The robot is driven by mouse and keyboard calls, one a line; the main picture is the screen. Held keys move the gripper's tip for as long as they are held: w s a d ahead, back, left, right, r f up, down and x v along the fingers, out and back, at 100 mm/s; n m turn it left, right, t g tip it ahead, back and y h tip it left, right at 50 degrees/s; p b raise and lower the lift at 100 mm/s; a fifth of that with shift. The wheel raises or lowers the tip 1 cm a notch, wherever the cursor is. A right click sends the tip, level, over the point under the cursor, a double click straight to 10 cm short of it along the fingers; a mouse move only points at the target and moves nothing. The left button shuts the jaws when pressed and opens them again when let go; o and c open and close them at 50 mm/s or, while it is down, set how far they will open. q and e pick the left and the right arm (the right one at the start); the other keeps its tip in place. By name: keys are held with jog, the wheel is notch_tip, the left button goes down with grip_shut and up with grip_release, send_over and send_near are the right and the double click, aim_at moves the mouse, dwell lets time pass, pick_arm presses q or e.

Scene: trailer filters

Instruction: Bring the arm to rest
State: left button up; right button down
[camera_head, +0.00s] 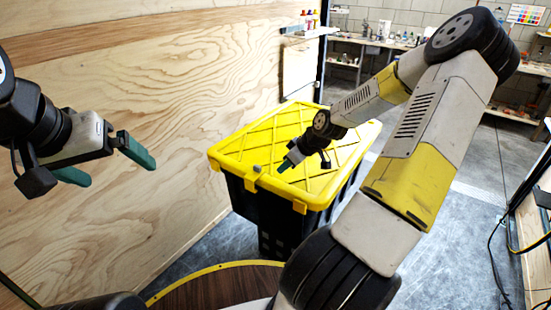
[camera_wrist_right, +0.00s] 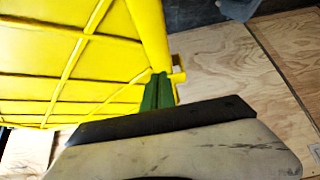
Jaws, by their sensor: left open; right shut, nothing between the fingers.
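My right arm reaches across the right half of the head view. Its gripper (camera_head: 289,161) is over the near left part of a yellow lid (camera_head: 335,143) on a black bin (camera_head: 275,215). In the right wrist view the green fingers (camera_wrist_right: 158,92) are together and empty, beside the yellow lid's edge (camera_wrist_right: 75,60). I cannot tell whether they touch the lid. My left gripper (camera_head: 112,164) is at the left in the head view, its two green fingers spread apart with nothing between them, in front of the plywood wall.
The plywood wall (camera_head: 160,90) stands left of and behind the bin. A round brown surface with a yellow rim (camera_head: 215,268) is at the bottom. Cluttered workbenches (camera_head: 375,42) stand at the back. Grey floor (camera_head: 465,235) is clear at right, with cables near the right edge.

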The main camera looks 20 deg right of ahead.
jog(key=shift+s+d, duration=0.5)
jog(key=shift+s, duration=0.15)
jog(key=shift+s+a+r, duration=0.15)
jog(key=shift+s+r, duration=0.1)
jog(key=shift+s, duration=0.2)
jog(key=s+a+r+m+h, duration=0.1)
jog(key=s+a+r+m, duration=0.2)
jog(key=s+a+r, duration=0.3)
jog(key=s+a+r+m+h, duration=0.1)
jog(key=s+a+r+m, duration=0.3)
jog(key=s+r, duration=1.2)
notch_tip(320, 180, up, 4)
jog(key=shift+s+a+f+t, duration=0.1)
jog(key=shift+s+a+t, duration=0.25)
jog(key=shift+a, duration=0.5)
